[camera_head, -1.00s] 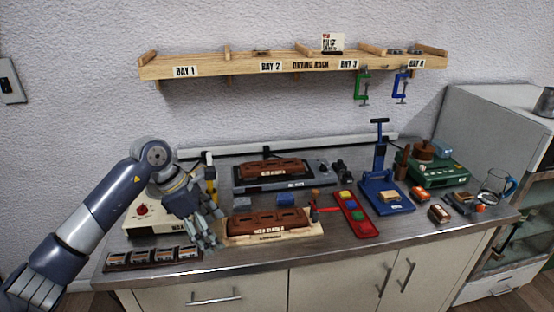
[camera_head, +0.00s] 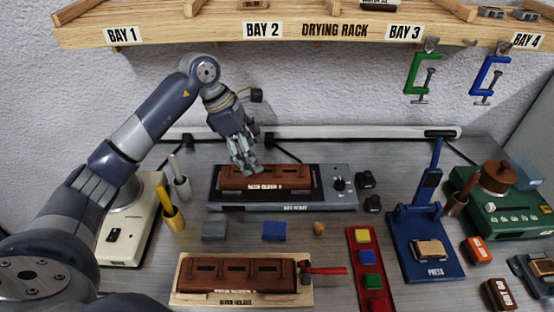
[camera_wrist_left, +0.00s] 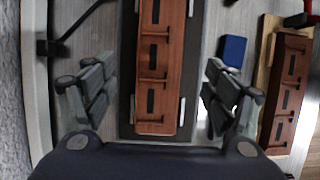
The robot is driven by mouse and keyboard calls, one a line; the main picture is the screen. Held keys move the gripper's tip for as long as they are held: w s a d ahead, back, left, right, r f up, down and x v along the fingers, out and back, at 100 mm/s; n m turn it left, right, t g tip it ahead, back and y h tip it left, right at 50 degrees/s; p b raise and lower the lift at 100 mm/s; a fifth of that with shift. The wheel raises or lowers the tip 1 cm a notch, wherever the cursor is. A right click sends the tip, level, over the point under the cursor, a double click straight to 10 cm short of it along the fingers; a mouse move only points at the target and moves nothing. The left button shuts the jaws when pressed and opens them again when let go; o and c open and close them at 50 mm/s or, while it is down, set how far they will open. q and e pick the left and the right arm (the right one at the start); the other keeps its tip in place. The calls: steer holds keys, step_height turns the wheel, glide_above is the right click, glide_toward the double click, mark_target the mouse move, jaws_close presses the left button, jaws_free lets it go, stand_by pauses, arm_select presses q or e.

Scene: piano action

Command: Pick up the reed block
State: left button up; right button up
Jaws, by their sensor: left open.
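A brown reed block (camera_head: 264,177) with slots along its top lies on the grey flat device (camera_head: 330,200) at the back of the bench. A similar brown reed block (camera_head: 237,272) sits on a light wooden base (camera_head: 185,285) nearer the front. Their labels are too small to read surely. My left gripper (camera_head: 247,163) is open and empty above the rear block. In the left wrist view the gripper (camera_wrist_left: 158,95) has its fingers apart on either side of the rear block (camera_wrist_left: 157,85); contact does not show. My right gripper is out of view.
A red tray (camera_head: 366,268), a blue press (camera_head: 418,220) and a green machine (camera_head: 500,215) stand to the right. The drying rack (camera_head: 290,32) hangs above with clamps.

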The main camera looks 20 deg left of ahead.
mark_target(265, 174)
arm_select(q)
steer(key=shift+w+f, duration=0.1)
steer(key=shift+w, duration=0.1)
steer(key=shift+d+f, duration=0.2)
steer(key=shift+f, duration=0.05)
steer(key=shift+p+x, duration=0.85)
steer(key=shift+x, duration=0.3)
steer(key=x, duration=0.1)
steer(key=p+x, duration=0.1)
steer(key=x, duration=0.1)
steer(key=shift+s+a+f, duration=0.1)
steer(key=shift+s+f, duration=0.1)
steer(key=shift+f, duration=0.15)
steer(key=shift+w+f, duration=0.1)
steer(key=shift+f, duration=0.25)
steer(key=c, duration=1.3)
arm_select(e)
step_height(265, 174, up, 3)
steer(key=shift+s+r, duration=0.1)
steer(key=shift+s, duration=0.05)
